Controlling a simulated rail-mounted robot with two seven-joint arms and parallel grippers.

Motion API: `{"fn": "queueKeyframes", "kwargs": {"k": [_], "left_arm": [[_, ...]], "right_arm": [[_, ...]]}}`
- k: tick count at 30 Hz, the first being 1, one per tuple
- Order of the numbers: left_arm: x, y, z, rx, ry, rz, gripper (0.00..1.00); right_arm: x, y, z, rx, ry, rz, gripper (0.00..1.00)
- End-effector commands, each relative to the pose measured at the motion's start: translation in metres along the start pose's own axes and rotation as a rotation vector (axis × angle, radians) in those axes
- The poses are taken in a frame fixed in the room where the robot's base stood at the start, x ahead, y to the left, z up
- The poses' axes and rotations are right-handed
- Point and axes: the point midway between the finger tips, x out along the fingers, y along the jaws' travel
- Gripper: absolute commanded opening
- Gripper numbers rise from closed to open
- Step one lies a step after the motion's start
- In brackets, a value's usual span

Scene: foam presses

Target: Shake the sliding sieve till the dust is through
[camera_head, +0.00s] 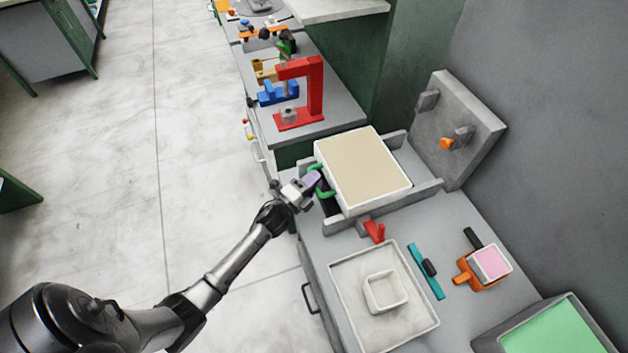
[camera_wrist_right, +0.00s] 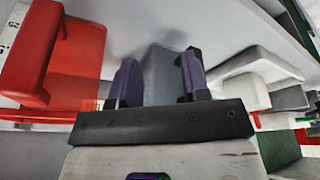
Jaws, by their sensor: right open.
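The sieve (camera_head: 365,168) is a white-rimmed box with a flat tan surface, sitting between grey rails in the head view. A green handle (camera_head: 326,193) projects from its left side. My left gripper (camera_head: 314,180) is at this handle, its lilac fingers between the green ends. The fingers hide the handle's middle, so I cannot tell whether they are closed on it. What lies under the sieve is mostly hidden. My right gripper (camera_wrist_right: 160,78) is open in the right wrist view, with a grey surface showing between its purple fingers. It is not in the head view.
A grey upright plate (camera_head: 462,125) with an orange knob stands behind the rails. In front are a white tray (camera_head: 345,290) holding a small square dish, a red clip (camera_head: 374,232), a teal tool (camera_head: 422,268) and an orange-handled pink block (camera_head: 491,263). A red press (camera_head: 315,90) stands farther back.

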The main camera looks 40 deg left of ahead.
Motion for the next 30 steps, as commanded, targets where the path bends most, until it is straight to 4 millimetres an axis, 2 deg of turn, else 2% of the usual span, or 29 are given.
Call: {"fn": "queueKeyframes", "kwargs": {"k": [1, 9, 19, 30], "left_arm": [[0.0, 0.0, 0.0, 0.0, 0.0, 0.0, 0.24], [0.0, 0.0, 0.0, 0.0, 0.0, 0.0, 0.0], [0.002, 0.001, -0.001, -0.001, 0.0, -0.001, 0.0], [0.068, 0.018, -0.028, -0.001, 0.0, -0.002, 0.0]], "right_arm": [[0.0, 0.0, 0.0, -0.001, 0.0, 0.001, 0.43], [0.0, 0.003, 0.0, -0.008, -0.001, 0.006, 0.43], [0.002, 0.003, 0.001, -0.009, -0.001, 0.008, 0.43], [0.029, 0.0, 0.009, -0.002, 0.0, 0.002, 0.43]]}}
